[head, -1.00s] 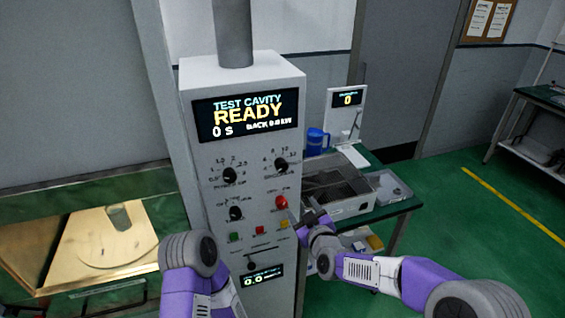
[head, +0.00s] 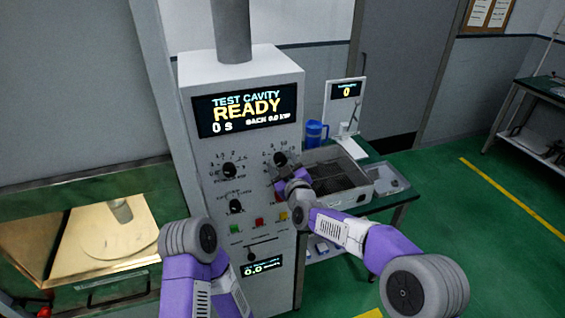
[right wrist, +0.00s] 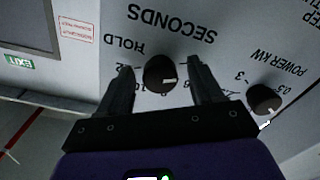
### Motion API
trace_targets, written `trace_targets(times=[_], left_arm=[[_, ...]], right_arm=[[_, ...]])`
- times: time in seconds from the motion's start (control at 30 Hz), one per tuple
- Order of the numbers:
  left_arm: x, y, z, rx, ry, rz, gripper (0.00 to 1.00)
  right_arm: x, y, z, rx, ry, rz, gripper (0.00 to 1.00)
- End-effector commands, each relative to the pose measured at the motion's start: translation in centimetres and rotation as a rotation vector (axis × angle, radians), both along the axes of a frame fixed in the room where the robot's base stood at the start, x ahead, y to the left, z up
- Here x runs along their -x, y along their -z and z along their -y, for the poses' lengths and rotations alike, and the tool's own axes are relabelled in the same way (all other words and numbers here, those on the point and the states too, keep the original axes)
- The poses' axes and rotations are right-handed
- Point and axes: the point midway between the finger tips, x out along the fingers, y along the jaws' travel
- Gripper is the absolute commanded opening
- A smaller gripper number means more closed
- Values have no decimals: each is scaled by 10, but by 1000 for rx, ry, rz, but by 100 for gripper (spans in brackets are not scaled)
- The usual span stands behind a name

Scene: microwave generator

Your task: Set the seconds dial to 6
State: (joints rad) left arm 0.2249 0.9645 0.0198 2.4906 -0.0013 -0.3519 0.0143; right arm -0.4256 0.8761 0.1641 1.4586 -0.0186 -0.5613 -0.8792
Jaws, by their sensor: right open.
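The seconds dial (head: 281,159) is a black round knob at the upper right of the panel. In the right wrist view the seconds dial (right wrist: 158,72) appears upside down, under the word SECONDS, with a white pointer mark toward the lower right of the picture. Its scale is partly covered by my fingers. My right gripper (head: 284,172) is at the panel just below the dial. In the right wrist view my right gripper (right wrist: 160,66) is open, one finger on each side of the dial, with gaps beside it. My left arm shows at lower left; its gripper does not.
The power knob (right wrist: 264,98) sits close beside one finger; it is also in the head view (head: 229,170). A display (head: 245,110) reads READY, 0 S. A green button (head: 236,228) and others lie lower. A metal tray (head: 338,180) and blue mug (head: 316,133) stand right.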

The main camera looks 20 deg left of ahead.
Motion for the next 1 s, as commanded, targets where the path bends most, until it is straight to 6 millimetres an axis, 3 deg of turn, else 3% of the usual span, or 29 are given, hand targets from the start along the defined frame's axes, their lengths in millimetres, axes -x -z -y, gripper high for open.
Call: trace_targets(times=[0.27, 0.63, 1.0], left_arm=[[0, 0, 0, 0, 0, 0, 43], [0, 0, 0, 0, 0, 0, 43], [0, 12, 0, 0, 0, 0, 43]], right_arm=[[-1, 0, -1, 0, 0, 0, 66], [-1, 0, -1, 0, 0, 0, 10], [-1, 2, -1, -58, 0, -36, 9]])
